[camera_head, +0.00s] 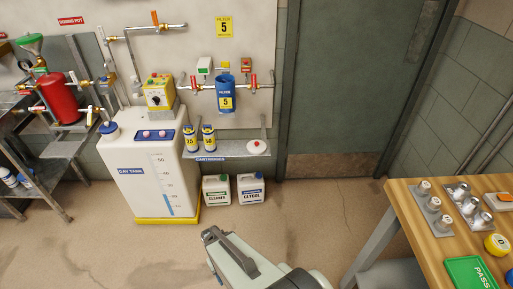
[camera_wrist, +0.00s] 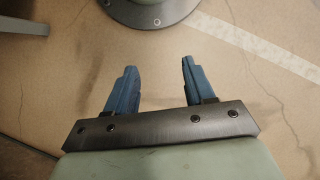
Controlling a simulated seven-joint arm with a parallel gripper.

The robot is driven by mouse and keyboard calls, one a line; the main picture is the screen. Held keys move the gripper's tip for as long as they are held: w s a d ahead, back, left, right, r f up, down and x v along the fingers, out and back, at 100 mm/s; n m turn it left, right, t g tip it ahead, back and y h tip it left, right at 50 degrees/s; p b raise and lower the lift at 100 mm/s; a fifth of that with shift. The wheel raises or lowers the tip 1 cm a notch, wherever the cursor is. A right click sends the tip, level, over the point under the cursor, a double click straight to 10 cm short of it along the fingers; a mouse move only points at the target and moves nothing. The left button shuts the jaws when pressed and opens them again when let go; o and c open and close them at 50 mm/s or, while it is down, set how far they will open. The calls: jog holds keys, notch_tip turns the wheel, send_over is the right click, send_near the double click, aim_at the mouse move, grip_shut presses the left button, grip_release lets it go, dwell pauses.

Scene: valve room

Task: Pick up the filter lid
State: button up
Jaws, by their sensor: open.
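A white round lid with a red knob (camera_head: 257,146) lies on the right part of the wall shelf (camera_head: 232,156); I take it for the filter lid. The blue filter housing (camera_head: 226,97) marked 5 hangs on the pipe above the shelf, with a small yellow piece near its top. My gripper (camera_wrist: 155,80) is open and empty, its two blue fingers apart over bare floor. In the head view my arm is at the bottom centre, in front of and well apart from the shelf. The lid is not in the wrist view.
Two cartridges (camera_head: 200,138) stand on the shelf left of the lid. White jugs (camera_head: 233,190) stand on the floor below. The day tank (camera_head: 150,165) is at left. A wooden table (camera_head: 420,230) with metal parts is at right. The floor between is clear.

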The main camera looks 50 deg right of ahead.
jog(key=w+d+r+m+t, duration=0.1)
jog(key=w+d+r, duration=0.3)
jog(key=w+d, duration=0.3)
jog(key=w+d+r+m+t+h, duration=0.1)
jog(key=w+d+r+t, duration=0.1)
jog(key=w+d+r, duration=0.55)
jog(key=w+d+r+m+t, duration=0.1)
jog(key=w+d+r+m, duration=0.1)
jog(key=w+d, duration=0.5)
jog(key=w+d+r+n+t+h, duration=0.1)
jog(key=w+d+r+n, duration=0.15)
jog(key=d+r, duration=0.75)
jog(key=w+d+r+n+t+h, duration=0.1)
jog(key=w+d+r, duration=0.3)
jog(key=d+r, duration=0.65)
jog(key=n+g, duration=0.2)
jog(key=n, duration=2)
send_over(257, 142)
jog(key=shift+m, duration=0.25)
jog(key=f, duration=0.5)
jog(key=a+f, duration=0.1)
jog(key=f, duration=0.2)
jog(key=shift+f, duration=0.3)
jog(key=shift+d+f, duration=0.15)
jog(key=shift+f, duration=1.15)
jog(key=shift+d+f, duration=0.15)
jog(key=shift+f, duration=1.15)
grip_shut()
